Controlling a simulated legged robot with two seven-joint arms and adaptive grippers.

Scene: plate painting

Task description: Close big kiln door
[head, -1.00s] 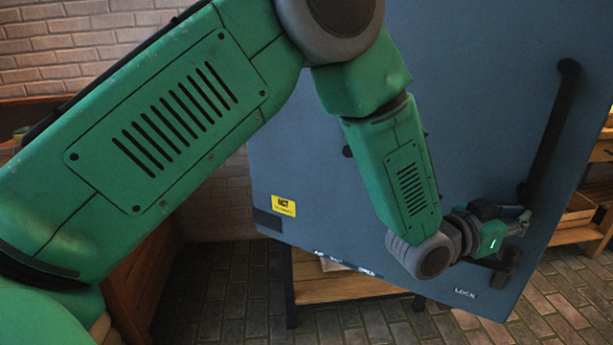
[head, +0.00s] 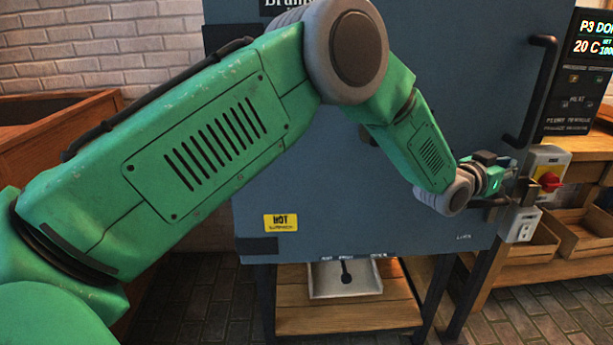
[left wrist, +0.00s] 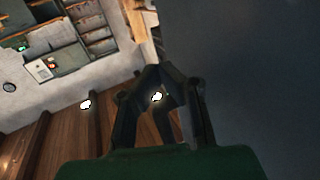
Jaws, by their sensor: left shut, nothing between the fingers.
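The big kiln door (head: 340,190) is a wide blue-grey panel facing me, with a yellow HOT label (head: 281,222) at its lower left. It looks nearly square to the kiln; I cannot tell whether any gap is left at its edge. A long black handle (head: 541,92) stands upright at its right edge. My left gripper (head: 511,178) is shut and empty at the door's lower right, below the handle and close to the dark latch (head: 528,190). Contact is unclear. In the left wrist view, the fingers (left wrist: 158,72) are beside the dark door face (left wrist: 260,80). My right gripper is out of view.
A control panel (head: 575,75) with a lit display is right of the door. A switch box with a red knob (head: 549,181) and a grey box (head: 520,226) sit below it. Wooden trays (head: 570,232) are at the right. A stand with a shelf (head: 345,316) is under the kiln.

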